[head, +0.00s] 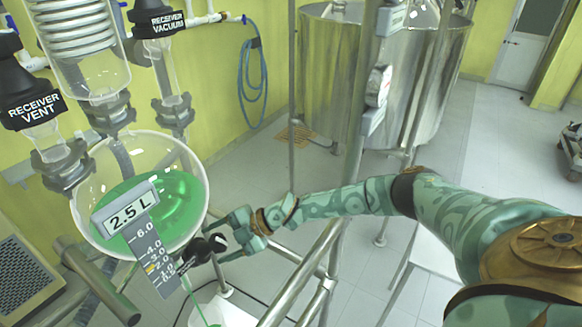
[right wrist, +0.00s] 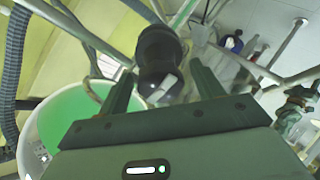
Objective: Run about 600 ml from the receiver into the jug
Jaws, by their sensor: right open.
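The receiver (head: 193,203) is a round glass flask at the left of the head view, partly filled with green liquid. Its tag reads 2.5 L above a graded scale (head: 152,262). A black valve knob (head: 205,248) sits below it at the right. My right gripper (head: 228,238) is open at the knob. In the right wrist view the knob (right wrist: 160,60) shows between the fingertips; contact cannot be told. A thin green stream (head: 199,306) runs down below the receiver. A white shape (head: 208,308) at the bottom edge may be the jug, mostly cut off. My left gripper is not in view.
The receiver vent knob (head: 28,95) and receiver vacuum knob (head: 155,18) sit above the flask. Metal frame tubes (head: 305,275) stand right of the valve. A large steel vessel (head: 330,75) stands behind. The tiled floor (head: 245,165) between is mostly clear.

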